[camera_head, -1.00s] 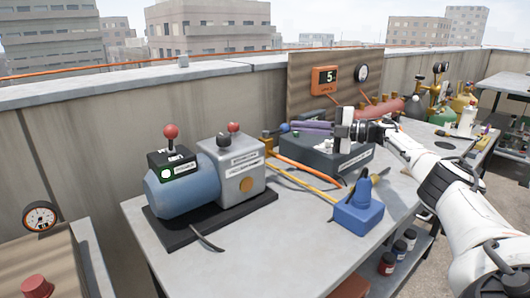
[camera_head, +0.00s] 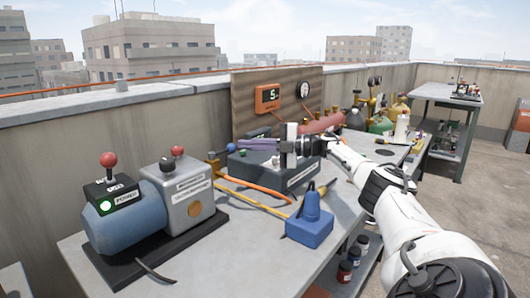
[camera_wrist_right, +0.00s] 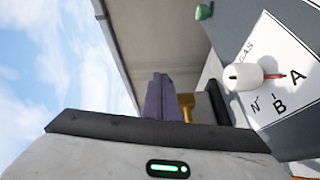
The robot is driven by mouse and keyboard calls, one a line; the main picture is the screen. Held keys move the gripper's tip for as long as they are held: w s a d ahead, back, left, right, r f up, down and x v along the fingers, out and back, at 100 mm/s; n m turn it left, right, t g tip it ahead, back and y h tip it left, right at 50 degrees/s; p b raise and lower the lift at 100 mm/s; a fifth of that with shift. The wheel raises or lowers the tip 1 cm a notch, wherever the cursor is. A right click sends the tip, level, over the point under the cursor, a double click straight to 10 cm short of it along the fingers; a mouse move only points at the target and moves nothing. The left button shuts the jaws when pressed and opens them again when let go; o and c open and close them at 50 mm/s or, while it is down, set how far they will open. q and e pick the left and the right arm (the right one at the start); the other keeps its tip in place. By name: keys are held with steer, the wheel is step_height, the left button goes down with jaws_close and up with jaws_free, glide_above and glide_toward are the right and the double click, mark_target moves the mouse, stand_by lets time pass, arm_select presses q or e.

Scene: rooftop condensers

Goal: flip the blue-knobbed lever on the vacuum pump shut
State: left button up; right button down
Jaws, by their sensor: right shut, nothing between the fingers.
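The vacuum pump (camera_head: 124,222) stands on a black base at the left of the table, with a blue motor body and a grey housing (camera_head: 188,200). Red-knobbed levers stick up from its black power box (camera_head: 109,162) and from the housing. A brass fitting (camera_head: 213,163) is at its right side. A small dark bluish end shows near my right fingertips; I cannot tell whether it is the lever's blue knob. My right gripper (camera_head: 250,144) is shut and empty, its purple fingers pointing left above the grey manifold box. The fingers also show in the right wrist view (camera_wrist_right: 158,97). My left gripper is out of view.
The grey manifold box (camera_head: 290,178) lies under my right gripper. The wrist view shows a white knob (camera_wrist_right: 243,77) beside labels. Orange and yellow hoses (camera_head: 255,187) cross the table. A display board (camera_head: 280,100) stands behind.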

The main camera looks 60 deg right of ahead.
steer(key=b+v, duration=0.1)
steer(key=v, duration=0.8)
steer(key=shift+a, duration=0.1)
steer(key=shift+s+d+r, duration=0.2)
steer(key=shift+s, duration=0.35)
